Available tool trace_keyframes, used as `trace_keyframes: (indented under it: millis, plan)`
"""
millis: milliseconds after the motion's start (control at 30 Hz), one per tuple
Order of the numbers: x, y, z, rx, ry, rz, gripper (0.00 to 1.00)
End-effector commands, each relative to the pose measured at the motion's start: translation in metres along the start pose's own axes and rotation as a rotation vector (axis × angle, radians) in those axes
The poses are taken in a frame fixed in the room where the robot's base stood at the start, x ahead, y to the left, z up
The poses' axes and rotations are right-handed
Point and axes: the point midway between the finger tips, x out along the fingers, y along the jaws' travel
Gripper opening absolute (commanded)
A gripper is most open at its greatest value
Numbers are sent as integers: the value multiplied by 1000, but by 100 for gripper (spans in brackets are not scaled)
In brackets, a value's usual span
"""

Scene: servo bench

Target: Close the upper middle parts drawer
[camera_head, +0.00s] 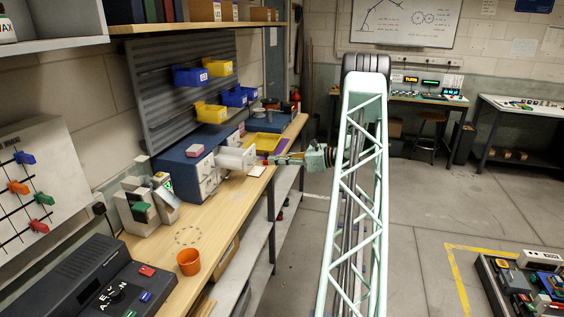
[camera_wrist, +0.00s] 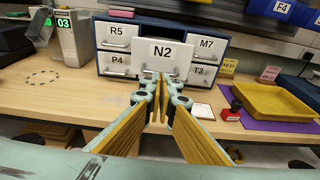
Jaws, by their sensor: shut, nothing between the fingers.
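The blue parts cabinet (camera_head: 181,166) stands on the bench with white-fronted drawers; its blue frame also shows in the wrist view (camera_wrist: 180,24). The upper middle drawer, labelled N2 (camera_wrist: 162,50), sticks out well in front of its neighbours; the pulled-out drawer also shows in the head view (camera_head: 236,158). My gripper (camera_wrist: 160,82) is shut and empty, its fingertips in front of the lower part of the N2 front. In the head view my gripper (camera_head: 279,160) reaches in from the right. I cannot tell whether the tips touch the drawer. The lower middle drawer is hidden.
Drawers R5 (camera_wrist: 120,35) and M7 (camera_wrist: 207,49) on either side look flush. A device with a green display (camera_wrist: 66,36) stands left. An orange cup (camera_head: 188,262) is on the bench.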

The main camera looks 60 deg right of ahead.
Motion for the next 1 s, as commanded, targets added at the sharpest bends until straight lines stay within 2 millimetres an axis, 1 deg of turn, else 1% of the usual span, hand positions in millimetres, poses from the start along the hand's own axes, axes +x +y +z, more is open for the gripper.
trace_keyframes:
  millis: [33,200,400,600,1000]
  plan:
    - [7,1,0,0,0,2,0]
    - [27,0,0,0,1,1,0]
    - [42,0,0,0,1,0,0]
    - [47,0,0,-1,1,1,0]
    - [46,-1,0,0,1,-1,0]
